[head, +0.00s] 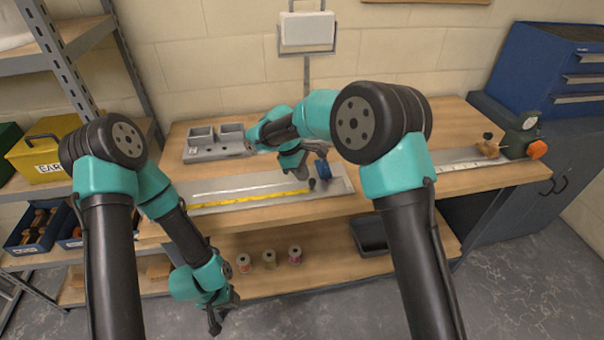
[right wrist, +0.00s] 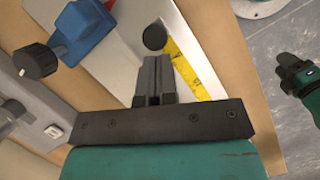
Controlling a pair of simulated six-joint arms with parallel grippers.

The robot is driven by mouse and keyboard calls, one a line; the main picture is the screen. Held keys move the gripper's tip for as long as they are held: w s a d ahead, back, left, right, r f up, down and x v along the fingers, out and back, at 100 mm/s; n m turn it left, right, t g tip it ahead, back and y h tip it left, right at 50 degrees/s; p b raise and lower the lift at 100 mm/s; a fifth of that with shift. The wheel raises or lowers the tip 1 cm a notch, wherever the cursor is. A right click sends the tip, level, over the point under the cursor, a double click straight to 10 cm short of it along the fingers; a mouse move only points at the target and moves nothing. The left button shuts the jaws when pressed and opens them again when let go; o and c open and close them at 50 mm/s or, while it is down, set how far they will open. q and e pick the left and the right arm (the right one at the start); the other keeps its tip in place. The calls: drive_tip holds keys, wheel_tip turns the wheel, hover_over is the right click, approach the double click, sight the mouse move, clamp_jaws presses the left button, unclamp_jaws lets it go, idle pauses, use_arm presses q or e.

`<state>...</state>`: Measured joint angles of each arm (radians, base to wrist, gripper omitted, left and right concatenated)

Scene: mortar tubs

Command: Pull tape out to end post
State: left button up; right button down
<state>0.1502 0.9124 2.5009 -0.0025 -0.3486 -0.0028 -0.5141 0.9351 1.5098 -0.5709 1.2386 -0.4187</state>
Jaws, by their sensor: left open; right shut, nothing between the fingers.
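The yellow tape (head: 250,197) lies along the front of a pale grey board (head: 340,187) on the bench. Its right end is close to a short dark round post (head: 312,184). My left gripper (head: 216,318) is open, low in front of the bench.
A grey tray with two compartments (head: 215,143) stands at the back left of the bench. Another ruled strip (head: 465,163) and a dark green device with an orange knob (head: 522,136) are on the right. Several small spools and a dark bin (head: 370,236) sit on the lower shelf.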

drive_tip(key=d, duration=0.2)
drive_tip(key=w+d, duration=0.1)
drive_tip(key=d, duration=0.1)
drive_tip(key=shift+d, duration=0.3)
idle(0.3)
drive_tip(key=shift+a, duration=0.45)
drive_tip(key=a, duration=0.2)
drive_tip(key=w+a, duration=0.1)
drive_tip(key=shift+a+r, duration=0.25)
drive_tip(key=shift+r, duration=0.1)
drive_tip(key=s+v, duration=0.1)
drive_tip(key=v, duration=0.8)
drive_tip(key=shift+w+r, duration=0.25)
drive_tip(key=shift+w, duration=0.25)
